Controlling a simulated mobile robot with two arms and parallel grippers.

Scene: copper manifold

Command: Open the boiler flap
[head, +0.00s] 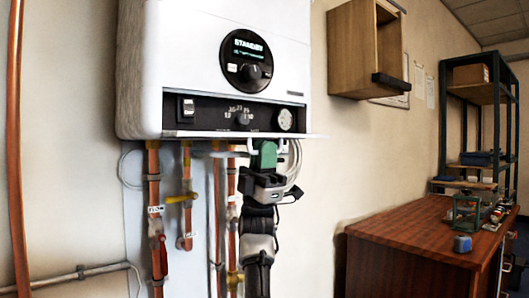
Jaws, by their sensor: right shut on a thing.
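The white boiler (205,60) hangs on the wall at the upper left, with a round display reading STANDBY. Its flap (190,134) shows as a thin white edge along the bottom front, lowered to about level and seen nearly edge-on. Above it the dark control panel (208,113) is exposed. My right gripper (264,153) reaches up from below to the flap's underside. Its green fingers are shut on the flap's white handle (251,146), hiding the middle of it. My left gripper is out of view.
Copper pipes (154,215) with valves run down below the boiler, close to the left of my right arm. A wooden wall cabinet (352,50) hangs to the right. A wooden bench (420,240) stands at the lower right. The wall between arm and bench is clear.

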